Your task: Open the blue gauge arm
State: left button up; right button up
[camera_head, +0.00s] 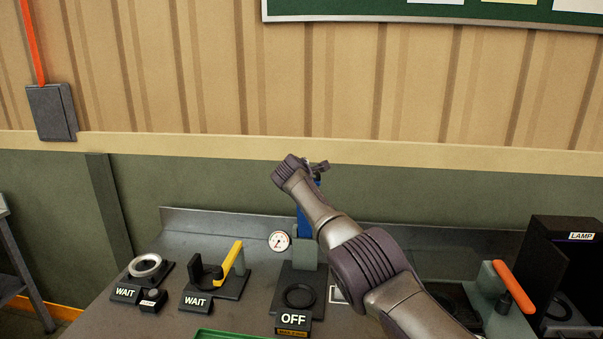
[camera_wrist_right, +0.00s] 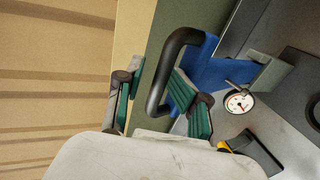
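The blue gauge arm (camera_head: 304,224) stands upright on its grey post at the back of the bench, partly hidden by my right arm in the head view. In the right wrist view the blue arm (camera_wrist_right: 205,68) carries a black loop handle (camera_wrist_right: 163,72). My right gripper (camera_wrist_right: 160,101) is open, with one green-padded finger on each side of the handle bar. One finger appears to be inside the loop; I cannot tell whether either touches. The gripper shows small and partly hidden in the head view (camera_head: 316,169). My left gripper is out of view.
A round gauge (camera_head: 279,241) sits beside the post, above a black ring and an OFF sign (camera_head: 293,319). Two stations with WAIT signs, one with a yellow lever (camera_head: 232,259), stand left. An orange handle (camera_head: 513,286) and a LAMP box (camera_head: 567,250) stand right.

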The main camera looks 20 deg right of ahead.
jog(key=v, duration=0.7)
dwell(0.3)
jog(key=shift+s, duration=0.1)
